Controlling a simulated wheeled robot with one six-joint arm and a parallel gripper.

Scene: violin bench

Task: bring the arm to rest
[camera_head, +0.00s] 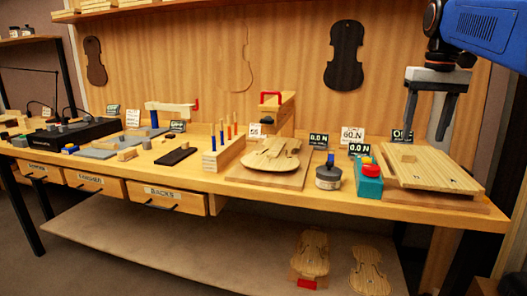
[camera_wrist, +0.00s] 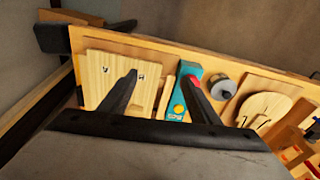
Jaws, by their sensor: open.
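My gripper (camera_head: 432,106) hangs from the blue arm at the upper right, above the right end of the bench (camera_head: 340,197). Its two dark fingers point down and are apart, with nothing between them. Below it lies a pale wooden plate (camera_head: 428,175) on a darker board, and the fingertips are clear of it. In the wrist view my gripper (camera_wrist: 163,82) shows its two spread fingers over the bench, with the plate (camera_wrist: 115,75) behind the left finger.
A teal box with a red button (camera_head: 368,180), a grey jar (camera_head: 328,176) and a violin body (camera_head: 271,155) stand left of the plate. A rack of upright tools (camera_head: 222,153) is farther left. Small display signs (camera_head: 352,135) line the back. Violin plates (camera_head: 312,253) lie on the lower shelf.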

